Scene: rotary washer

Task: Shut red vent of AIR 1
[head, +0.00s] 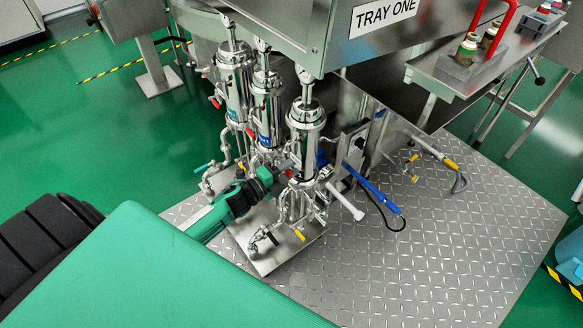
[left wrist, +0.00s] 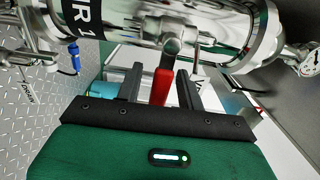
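The red vent handle (left wrist: 162,88) shows in the left wrist view, hanging from a metal fitting under the steel canister labelled "IR 1" (left wrist: 75,22), the label's start cut off. My left gripper (left wrist: 160,72) is open, with one dark finger on each side of the red handle; a gap shows on both sides. In the head view my left gripper (head: 284,169) is at the side of the nearest upright steel canister (head: 305,125). The handle is too small and covered there to make out clearly. My right gripper is in neither view.
Two similar canisters (head: 266,95) stand just behind, with pipes and small coloured handles close around. The "TRAY ONE" steel housing (head: 400,35) overhangs above. A blue wand (head: 375,190) and white pipe (head: 345,203) lie to the right. The tread-plate floor (head: 430,260) in front is clear.

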